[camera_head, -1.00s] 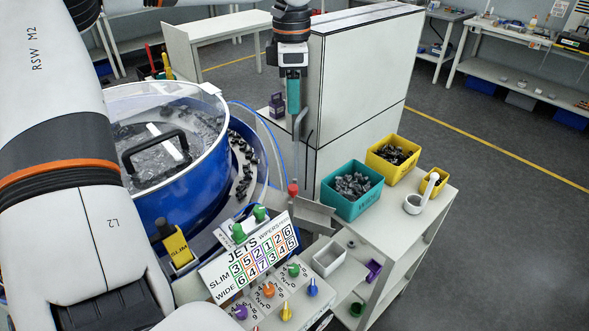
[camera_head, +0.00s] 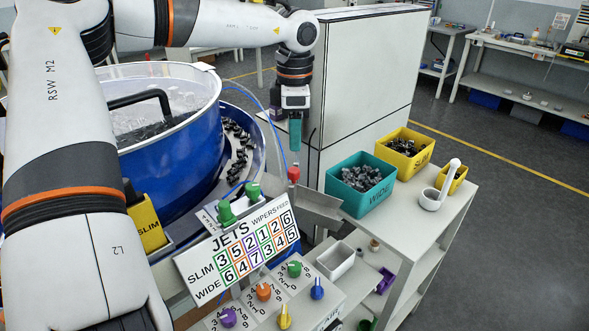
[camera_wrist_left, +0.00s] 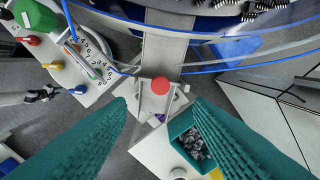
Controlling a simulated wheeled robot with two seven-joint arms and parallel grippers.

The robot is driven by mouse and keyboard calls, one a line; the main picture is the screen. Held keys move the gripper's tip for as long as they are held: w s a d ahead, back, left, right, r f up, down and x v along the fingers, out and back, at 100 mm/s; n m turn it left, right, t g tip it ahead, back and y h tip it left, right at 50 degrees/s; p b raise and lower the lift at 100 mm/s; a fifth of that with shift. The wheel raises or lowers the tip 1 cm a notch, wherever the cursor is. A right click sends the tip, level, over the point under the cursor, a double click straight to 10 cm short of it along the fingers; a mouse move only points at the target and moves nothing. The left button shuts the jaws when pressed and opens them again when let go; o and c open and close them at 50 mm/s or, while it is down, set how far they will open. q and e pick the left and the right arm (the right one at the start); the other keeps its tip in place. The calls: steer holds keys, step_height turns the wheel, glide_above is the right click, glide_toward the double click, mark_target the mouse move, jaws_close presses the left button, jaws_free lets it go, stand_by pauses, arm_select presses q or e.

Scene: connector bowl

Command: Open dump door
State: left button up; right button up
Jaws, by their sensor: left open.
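A red knob (camera_head: 293,174) stands at the end of the metal chute (camera_head: 318,206), beside the blue bowl feeder. Which plate is the dump door cannot be told clearly. My left gripper (camera_head: 295,148) points down just above the knob, its teal fingers seen edge-on in the head view. In the left wrist view the gripper (camera_wrist_left: 160,118) is open and empty, with the red knob (camera_wrist_left: 157,86) showing between and beyond the two fingers, apart from both.
The blue bowl (camera_head: 180,135) with a clear lid is at left. A white cabinet (camera_head: 365,90) stands close behind the gripper. A teal WIDE bin (camera_head: 362,204) and yellow bin (camera_head: 404,170) sit on the right shelf. A knob panel (camera_head: 268,300) is in front. A blue hose (camera_head: 272,125) runs nearby.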

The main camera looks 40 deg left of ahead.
mark_target(294, 170)
arm_select(q)
step_height(294, 170, down, 9)
steer(key=shift+w+a+f+p, duration=0.1)
steer(key=shift+a+p, duration=0.05)
steer(key=shift+p, duration=0.15)
jaws_close()
